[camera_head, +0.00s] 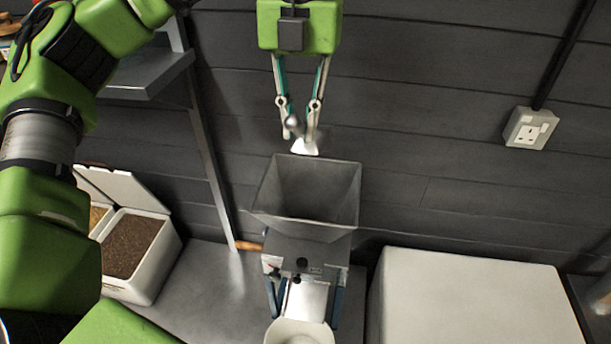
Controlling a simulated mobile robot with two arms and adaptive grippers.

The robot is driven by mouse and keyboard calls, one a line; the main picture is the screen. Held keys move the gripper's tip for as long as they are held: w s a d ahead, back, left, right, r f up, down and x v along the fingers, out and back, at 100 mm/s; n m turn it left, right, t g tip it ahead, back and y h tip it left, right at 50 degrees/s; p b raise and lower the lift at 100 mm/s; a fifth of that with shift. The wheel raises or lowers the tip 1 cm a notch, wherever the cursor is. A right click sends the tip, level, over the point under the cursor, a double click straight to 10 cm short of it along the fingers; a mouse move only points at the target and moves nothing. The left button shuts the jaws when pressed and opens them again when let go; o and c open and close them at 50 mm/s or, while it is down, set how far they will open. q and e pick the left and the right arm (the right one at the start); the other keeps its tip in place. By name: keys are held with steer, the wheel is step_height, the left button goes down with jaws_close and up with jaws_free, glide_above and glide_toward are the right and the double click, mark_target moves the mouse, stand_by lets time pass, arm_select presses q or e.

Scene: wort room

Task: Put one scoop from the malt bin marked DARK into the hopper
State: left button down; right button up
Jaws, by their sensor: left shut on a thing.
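The grey metal hopper (268,203) sits on top of a mill (300,257) at the middle of the view, open upward. Its inside looks empty where I can see it. My left gripper (301,132) points down above the hopper's back rim, its fingers shut on a small metal scoop (305,147). The scoop looks tilted; I cannot tell whether it holds malt. The malt bin with dark brown grain (132,245) stands open at the left. Beside it a bin with paler grain (98,216) is partly hidden by my arm. No bin marking is readable. My right gripper is not in view.
A white container (300,334) stands below the mill. A large white box (470,300) fills the bench at the right. A wooden handle (248,245) lies left of the mill. A shelf (150,75) and its post rise at the upper left. A wall socket (530,128) is at right.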

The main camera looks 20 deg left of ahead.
arm_select(q)
steer(key=shift+s+d+r+t+y+b, duration=0.15)
steer(key=shift+t+b, duration=0.7)
steer(key=shift+b, duration=0.55)
steer(key=shift+s+a+r+t+y+b, duration=0.1)
steer(key=shift+s+r+t+y+b, duration=0.1)
steer(key=shift+t+b, duration=0.9)
steer(key=shift+s+d+r+t+y+b, duration=0.15)
steer(key=shift+t+b, duration=0.4)
steer(key=shift+b, duration=1.1)
steer(key=shift+r+t+b, duration=0.25)
steer(key=shift+t+b, duration=0.45)
steer(key=shift+b, duration=0.35)
steer(key=shift+s+r, duration=0.1)
steer(key=shift+r, duration=0.15)
steer(key=shift+a, duration=0.1)
